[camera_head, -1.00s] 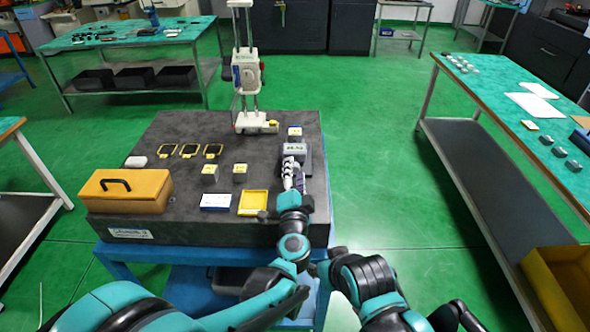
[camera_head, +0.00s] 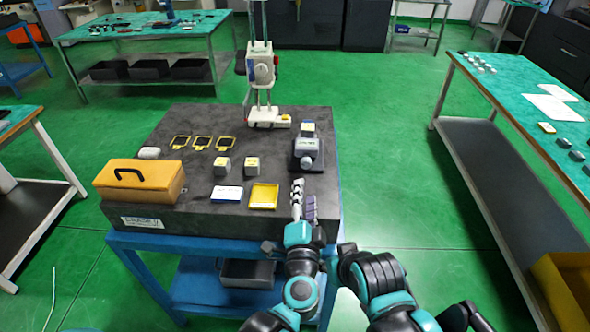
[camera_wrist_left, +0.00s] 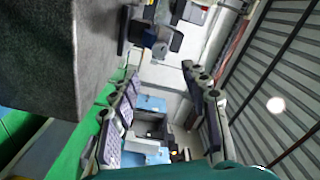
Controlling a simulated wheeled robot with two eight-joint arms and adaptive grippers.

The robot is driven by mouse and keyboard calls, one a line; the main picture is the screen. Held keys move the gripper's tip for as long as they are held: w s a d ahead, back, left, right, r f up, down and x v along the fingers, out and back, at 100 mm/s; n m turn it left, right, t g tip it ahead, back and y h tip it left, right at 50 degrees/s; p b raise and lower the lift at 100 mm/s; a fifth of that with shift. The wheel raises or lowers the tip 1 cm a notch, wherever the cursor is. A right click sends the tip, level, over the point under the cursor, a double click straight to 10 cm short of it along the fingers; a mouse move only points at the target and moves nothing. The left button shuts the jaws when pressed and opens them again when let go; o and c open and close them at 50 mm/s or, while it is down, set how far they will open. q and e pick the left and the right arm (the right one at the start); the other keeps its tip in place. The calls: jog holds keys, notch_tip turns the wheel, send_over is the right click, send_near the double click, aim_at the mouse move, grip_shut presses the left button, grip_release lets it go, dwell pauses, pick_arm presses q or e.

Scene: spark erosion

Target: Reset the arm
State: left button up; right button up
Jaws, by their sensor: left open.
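My left gripper (camera_head: 304,192) is over the front right part of the dark granite table in the head view. Its fingers point away from me and are apart, with nothing seen between them. A grey device (camera_head: 307,150) on a dark base stands beyond the fingertips, clear of them. In the left wrist view the two padded fingers of the left gripper (camera_wrist_left: 163,78) are spread. My right arm shows at the lower right of the head view, but its gripper cannot be made out.
The granite block (camera_head: 190,203) carries a yellow case (camera_head: 140,187), a yellow tray (camera_head: 264,196), a white-and-blue box (camera_head: 227,195), two grey blocks and a measuring stand (camera_head: 262,75). A green-topped table (camera_head: 520,95) stands at right, a yellow bin (camera_head: 565,290) below. Green floor lies between.

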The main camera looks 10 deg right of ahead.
pick_arm(q)
jog(key=a+r+n+g+h, duration=0.2)
jog(key=a+r+h, duration=0.2)
jog(key=a+r, duration=0.2)
jog(key=s+a+f+n+g+y, duration=0.2)
jog(key=s+a+f+n+y, duration=0.1)
jog(key=a, duration=0.5)
jog(key=s+a+f+n+g+y, duration=0.3)
jog(key=s+a+f+n, duration=0.3)
jog(key=a, duration=0.3)
jog(key=s+a+f+n+g+y, duration=0.3)
jog(key=s+a+f+n, duration=0.1)
jog(key=a, duration=0.5)
jog(key=shift+s+f+n, duration=0.35)
jog(key=shift+f+n, duration=0.05)
jog(key=shift+f, duration=0.3)
